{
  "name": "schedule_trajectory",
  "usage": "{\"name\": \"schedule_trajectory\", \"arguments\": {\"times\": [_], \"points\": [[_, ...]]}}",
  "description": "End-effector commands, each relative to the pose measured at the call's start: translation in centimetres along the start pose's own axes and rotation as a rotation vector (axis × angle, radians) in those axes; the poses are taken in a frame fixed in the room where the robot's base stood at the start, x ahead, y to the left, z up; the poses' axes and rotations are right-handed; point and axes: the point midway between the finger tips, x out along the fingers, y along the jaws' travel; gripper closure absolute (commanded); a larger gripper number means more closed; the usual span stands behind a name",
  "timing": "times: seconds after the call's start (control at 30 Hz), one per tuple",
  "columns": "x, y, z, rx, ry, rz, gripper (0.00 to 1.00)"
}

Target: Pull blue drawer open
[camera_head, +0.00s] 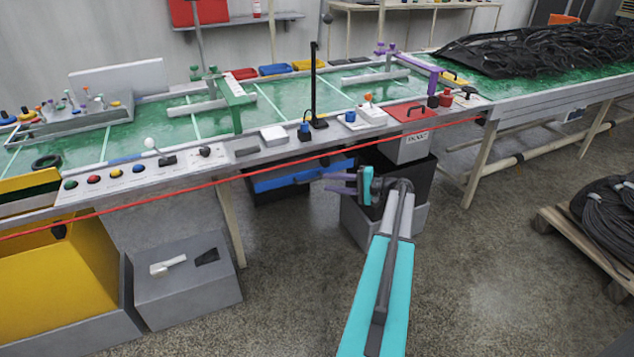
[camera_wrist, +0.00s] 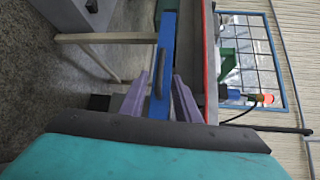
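The blue drawer (camera_head: 290,178) is a long, low blue front under the green workbench in the head view. In the wrist view, which is turned sideways, the blue drawer (camera_wrist: 168,35) runs down the middle, with a dark bar handle (camera_wrist: 160,72) on it. My gripper (camera_head: 326,183) is at the right part of the drawer front. Its two purple fingers are spread apart in the wrist view (camera_wrist: 161,78), one on each side of the drawer strip, with the handle's near end between their tips in the picture. I cannot tell whether they touch it. Nothing is gripped.
A red line (camera_head: 240,177) runs along the bench's front edge above the drawer. A grey bin (camera_head: 350,222) stands below my gripper. A bench leg (camera_head: 232,230) and a grey box (camera_head: 187,285) are to the left. The floor in front is clear.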

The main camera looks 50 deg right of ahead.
Motion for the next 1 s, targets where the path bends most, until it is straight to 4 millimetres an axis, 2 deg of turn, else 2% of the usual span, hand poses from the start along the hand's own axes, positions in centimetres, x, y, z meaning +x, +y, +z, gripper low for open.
{"name": "schedule_trajectory", "arguments": {"times": [0.2,0.4,0.6,0.87,1.0], "points": [[3.2,0.0,0.0,0.000,-0.002,0.000,0.71],[5.3,0.0,0.0,0.000,-0.001,-0.001,0.71],[6.2,0.0,0.0,0.000,-0.001,-0.001,0.71],[6.2,0.0,0.0,0.000,-0.001,0.000,0.71],[6.2,0.0,0.1,0.000,-0.001,0.000,0.93]]}}
